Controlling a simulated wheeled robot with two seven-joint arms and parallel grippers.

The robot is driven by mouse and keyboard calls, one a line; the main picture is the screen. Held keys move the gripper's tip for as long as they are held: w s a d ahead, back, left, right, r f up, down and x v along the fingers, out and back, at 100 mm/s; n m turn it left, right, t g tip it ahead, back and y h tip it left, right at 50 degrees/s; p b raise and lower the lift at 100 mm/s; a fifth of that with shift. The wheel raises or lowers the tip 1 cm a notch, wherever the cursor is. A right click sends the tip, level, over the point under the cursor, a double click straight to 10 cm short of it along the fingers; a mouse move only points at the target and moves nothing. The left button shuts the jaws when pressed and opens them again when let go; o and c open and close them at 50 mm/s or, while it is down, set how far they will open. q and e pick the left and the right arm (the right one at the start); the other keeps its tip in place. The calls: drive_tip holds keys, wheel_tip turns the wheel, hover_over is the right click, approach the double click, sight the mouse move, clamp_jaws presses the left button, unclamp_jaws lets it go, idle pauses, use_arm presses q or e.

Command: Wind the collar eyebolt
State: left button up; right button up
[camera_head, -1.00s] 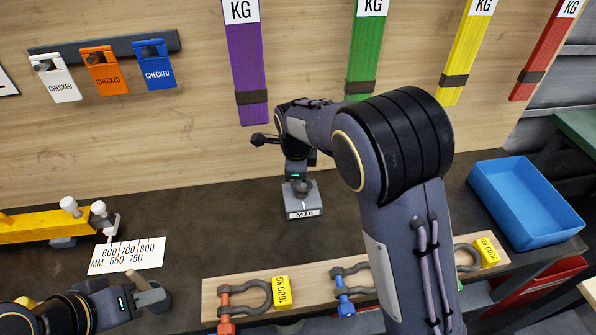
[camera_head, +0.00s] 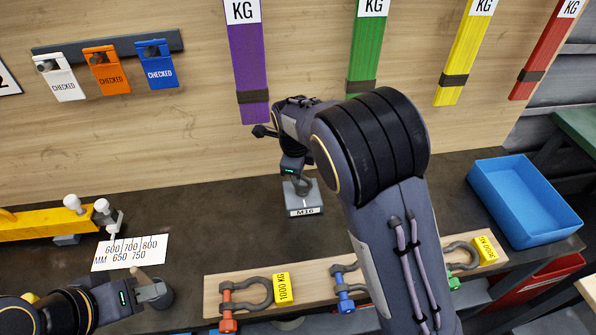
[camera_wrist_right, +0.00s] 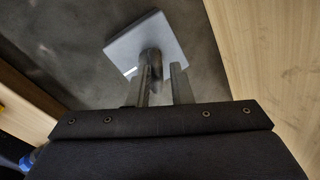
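The collar eyebolt (camera_head: 303,184) stands on a grey block with an M16 label (camera_head: 304,205) on the dark bench. In the right wrist view its ring (camera_wrist_right: 151,63) shows above the square block (camera_wrist_right: 172,38). My right gripper (camera_wrist_right: 164,82) is at the ring, one finger close beside it and the other apart from it with a visible gap. The right gripper (camera_head: 294,174) partly covers the eyebolt in the head view. My left gripper (camera_head: 150,289) is at the lower left, beside a dark cylinder with a tan stick; its grip is unclear.
A wooden board (camera_head: 240,284) with several shackles lies along the front edge. A blue bin (camera_head: 522,200) stands at the right and a yellow beam (camera_head: 45,224) at the left. Coloured slings hang on the back wall (camera_head: 190,140).

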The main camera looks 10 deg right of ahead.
drive_tip(key=shift+o, duration=1.4)
drive_tip(key=shift+s, duration=0.1)
wheel_tip(320, 180, up, 8)
drive_tip(key=s, duration=0.1)
drive_tip(key=shift+s+a+f+b, duration=0.15)
drive_tip(key=shift+a+f+b, duration=0.05)
drive_tip(key=shift+a+b, duration=0.15)
drive_tip(key=shift+d, duration=0.1)
